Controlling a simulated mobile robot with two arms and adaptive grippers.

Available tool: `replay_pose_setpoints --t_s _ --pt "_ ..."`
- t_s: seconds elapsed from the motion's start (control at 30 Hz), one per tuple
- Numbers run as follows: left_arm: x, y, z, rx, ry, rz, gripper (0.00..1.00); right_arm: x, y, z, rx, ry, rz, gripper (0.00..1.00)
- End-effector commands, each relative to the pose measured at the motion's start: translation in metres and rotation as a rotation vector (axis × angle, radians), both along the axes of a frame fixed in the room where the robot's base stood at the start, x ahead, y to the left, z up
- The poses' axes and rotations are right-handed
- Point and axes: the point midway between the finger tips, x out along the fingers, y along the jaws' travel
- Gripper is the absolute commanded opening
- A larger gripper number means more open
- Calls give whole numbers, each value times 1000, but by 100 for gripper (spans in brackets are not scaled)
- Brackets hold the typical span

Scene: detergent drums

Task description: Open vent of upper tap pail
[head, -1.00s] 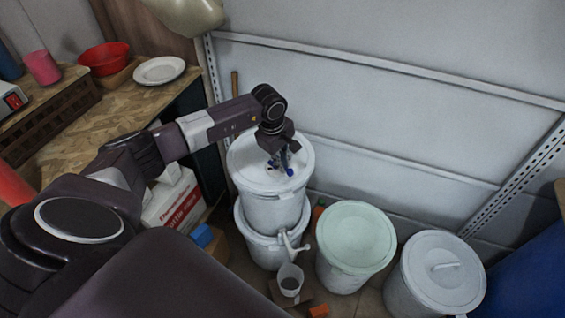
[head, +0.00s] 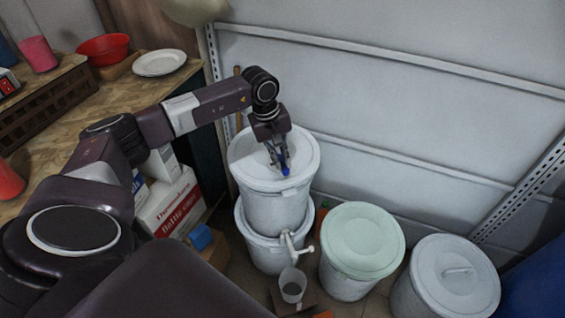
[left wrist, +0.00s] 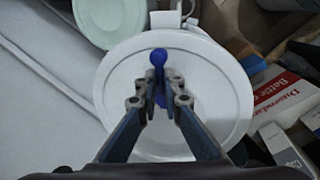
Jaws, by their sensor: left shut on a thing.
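The upper pail (head: 272,205) is white and round with a white lid (head: 250,165); the lid also fills the middle of the left wrist view (left wrist: 215,115). It stands on a lower white pail (head: 262,252), with a white tap (head: 290,243) at the front of the stack. A small blue vent piece (head: 286,171) sits on the lid near its front, and it also shows in the left wrist view (left wrist: 158,57). My left gripper (head: 281,163) points down at the lid, its fingers shut on the blue vent piece. The fingertips partly hide it. My right gripper is out of view.
A pale green-lidded pail (head: 362,240) and another white pail (head: 455,275) stand to the right. A grey cup (head: 292,286) is below the tap. A wooden bench (head: 60,130) and boxes (head: 170,205) are left; a grey wall (head: 400,100) is behind.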

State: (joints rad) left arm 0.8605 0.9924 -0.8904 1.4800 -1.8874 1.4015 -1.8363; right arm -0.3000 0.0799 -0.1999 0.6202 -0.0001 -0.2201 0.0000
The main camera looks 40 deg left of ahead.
Motion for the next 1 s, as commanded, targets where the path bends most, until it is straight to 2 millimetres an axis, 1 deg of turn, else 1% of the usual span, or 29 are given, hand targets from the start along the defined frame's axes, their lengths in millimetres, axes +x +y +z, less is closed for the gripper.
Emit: replay_pose_setpoints --t_s 0.1,0.53,0.57,0.6,0.7,0.73,1.0 --pt "0 1 0 1 -2 -25 0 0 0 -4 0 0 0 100" --pt "-1 1 1 1 -1 -38 0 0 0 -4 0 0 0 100" --pt "-1 1 1 1 -1 -38 8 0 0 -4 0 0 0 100" --pt "-1 1 1 1 -1 -38 12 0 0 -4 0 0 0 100" --pt "-1 1 0 1 -1 -37 23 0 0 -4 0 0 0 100" --pt "-1 1 0 1 -1 -37 26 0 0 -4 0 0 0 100" --pt "-1 1 1 1 -1 -35 26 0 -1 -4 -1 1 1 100"
